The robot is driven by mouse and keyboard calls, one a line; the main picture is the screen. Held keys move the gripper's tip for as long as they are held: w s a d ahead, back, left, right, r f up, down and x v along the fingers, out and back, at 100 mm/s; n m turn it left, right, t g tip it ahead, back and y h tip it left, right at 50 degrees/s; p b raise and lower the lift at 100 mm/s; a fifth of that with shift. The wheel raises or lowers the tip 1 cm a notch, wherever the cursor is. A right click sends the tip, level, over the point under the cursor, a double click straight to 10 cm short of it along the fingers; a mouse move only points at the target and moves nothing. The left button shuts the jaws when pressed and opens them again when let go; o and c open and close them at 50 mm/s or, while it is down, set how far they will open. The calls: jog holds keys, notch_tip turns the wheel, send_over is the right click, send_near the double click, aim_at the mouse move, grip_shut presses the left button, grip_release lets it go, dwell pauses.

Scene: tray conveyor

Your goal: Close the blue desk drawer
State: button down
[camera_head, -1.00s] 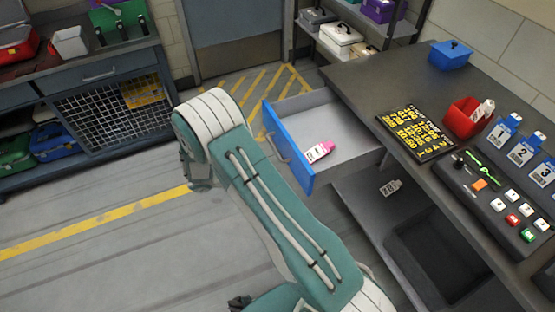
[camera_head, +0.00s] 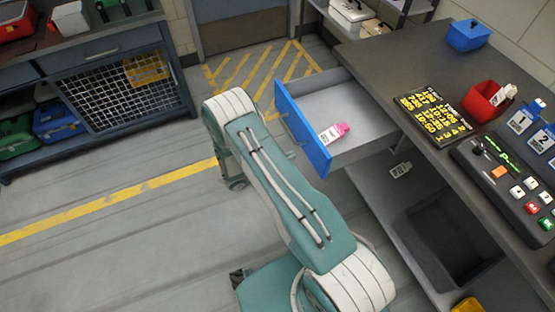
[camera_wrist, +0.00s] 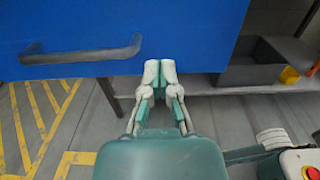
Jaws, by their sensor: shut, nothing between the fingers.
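The blue-fronted desk drawer (camera_head: 304,128) is pulled open from the dark desk (camera_head: 385,60) in the head view. A pink-and-white bottle (camera_head: 332,133) lies inside it. In the wrist view the drawer's blue front (camera_wrist: 200,30) fills the top, with its dark bar handle (camera_wrist: 85,55) at left. My gripper (camera_wrist: 160,70) is shut and empty. Its fingertips overlap the lower edge of the blue front, right of the handle. I cannot tell whether they touch it. In the head view my arm is left of the drawer, and the fingers are not clearly visible.
On the desk are a black-and-yellow board (camera_head: 434,113), a red bin (camera_head: 487,101), a blue box (camera_head: 468,35) and a button panel (camera_head: 510,185). A dark open bin (camera_head: 450,235) sits on the shelf below. The floor at left is clear, up to a workbench (camera_head: 110,45).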

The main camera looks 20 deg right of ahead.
aim_at(310, 148)
jog(key=d, duration=0.5)
jog(key=shift+w+d, duration=0.1)
jog(key=shift+d, duration=0.25)
jog(key=shift+a, duration=0.1)
